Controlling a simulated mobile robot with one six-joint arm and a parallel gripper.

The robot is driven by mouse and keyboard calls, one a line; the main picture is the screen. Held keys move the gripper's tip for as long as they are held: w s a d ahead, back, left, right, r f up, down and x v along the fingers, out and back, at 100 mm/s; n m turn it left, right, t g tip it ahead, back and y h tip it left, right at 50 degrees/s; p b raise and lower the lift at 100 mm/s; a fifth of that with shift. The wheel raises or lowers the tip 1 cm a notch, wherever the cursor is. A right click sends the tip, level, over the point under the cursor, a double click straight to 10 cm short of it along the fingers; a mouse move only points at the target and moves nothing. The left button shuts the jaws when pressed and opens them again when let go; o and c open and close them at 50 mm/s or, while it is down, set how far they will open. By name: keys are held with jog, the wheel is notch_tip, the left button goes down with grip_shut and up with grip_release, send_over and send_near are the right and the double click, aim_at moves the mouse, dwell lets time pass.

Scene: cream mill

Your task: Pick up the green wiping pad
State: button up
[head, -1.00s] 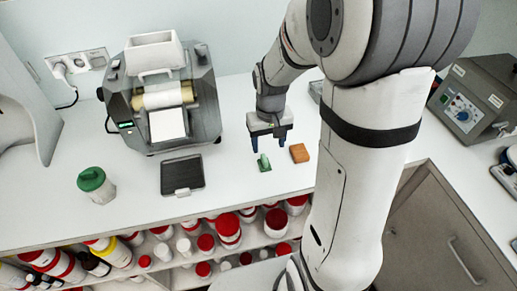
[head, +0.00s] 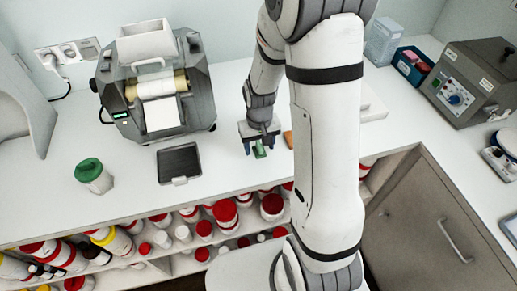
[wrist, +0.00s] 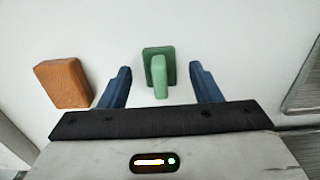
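The green wiping pad (wrist: 167,54), a flat green square with a raised grip, lies on the white counter. It also shows in the head view (head: 260,153), partly behind the fingers. My gripper (wrist: 162,80) is open and empty, pointing down at the pad. In the wrist view its two blue fingers stand to the left and right of the pad's grip, with a gap on each side. My gripper shows in the head view (head: 261,148) just over the pad. I cannot tell the exact height of the fingertips above the counter.
An orange-brown block (wrist: 63,83) lies left of the fingers in the wrist view. In the head view, a roller mill (head: 158,90), a dark tray (head: 178,163) and a green-lidded jar (head: 93,176) stand to the left. Red-capped bottles (head: 224,213) fill the shelf below the counter.

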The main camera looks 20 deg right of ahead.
aim_at(259, 145)
jog(key=c, duration=1)
notch_tip(259, 145, up, 10)
jog(key=shift+r+b, duration=0.1)
jog(key=shift+b, duration=0.45)
jog(key=o, duration=0.4)
jog(key=shift+c, duration=0.2)
jog(key=c, duration=0.3)
jog(key=shift+s, duration=0.1)
